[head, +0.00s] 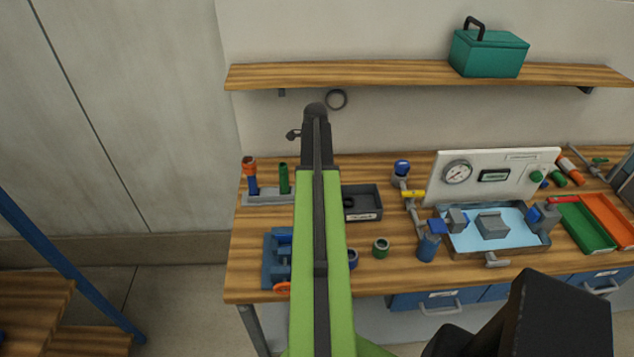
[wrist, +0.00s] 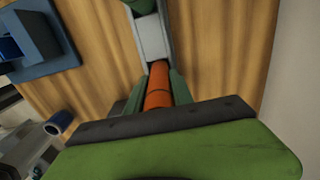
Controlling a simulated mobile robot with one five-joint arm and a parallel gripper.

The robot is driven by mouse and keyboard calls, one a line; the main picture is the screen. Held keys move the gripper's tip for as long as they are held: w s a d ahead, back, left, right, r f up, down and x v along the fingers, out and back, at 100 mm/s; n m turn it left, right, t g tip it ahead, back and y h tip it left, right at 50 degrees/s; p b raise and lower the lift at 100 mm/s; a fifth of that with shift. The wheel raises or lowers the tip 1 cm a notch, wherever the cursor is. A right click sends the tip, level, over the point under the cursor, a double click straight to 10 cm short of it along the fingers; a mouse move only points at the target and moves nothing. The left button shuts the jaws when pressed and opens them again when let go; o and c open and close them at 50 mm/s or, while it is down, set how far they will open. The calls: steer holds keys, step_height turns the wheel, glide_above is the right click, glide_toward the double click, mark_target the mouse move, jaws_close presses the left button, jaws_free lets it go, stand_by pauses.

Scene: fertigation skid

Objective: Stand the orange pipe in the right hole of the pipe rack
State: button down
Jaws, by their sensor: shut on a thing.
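The grey pipe rack (head: 262,199) stands at the left of the bench. My arm hides the rack's right end. In the wrist view, my gripper (wrist: 157,98) is shut on the orange pipe (wrist: 159,80), whose far end is at the near end of the grey rack (wrist: 152,42). I cannot tell whether the pipe is in the right hole or above it. My gripper and the held pipe are hidden in the head view.
A blue fixture (head: 277,258) sits in front of the rack. A shelf (head: 400,75) runs above the bench. Bare wood lies around the rack.

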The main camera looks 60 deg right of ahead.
steer(key=shift+f, duration=0.8)
steer(key=c, duration=1.1)
jaws_free()
steer(key=shift+r, duration=0.1)
step_height(320, 180, up, 12)
steer(key=p, duration=1.2)
steer(key=shift+r, duration=0.25)
steer(key=shift+f, duration=0.1)
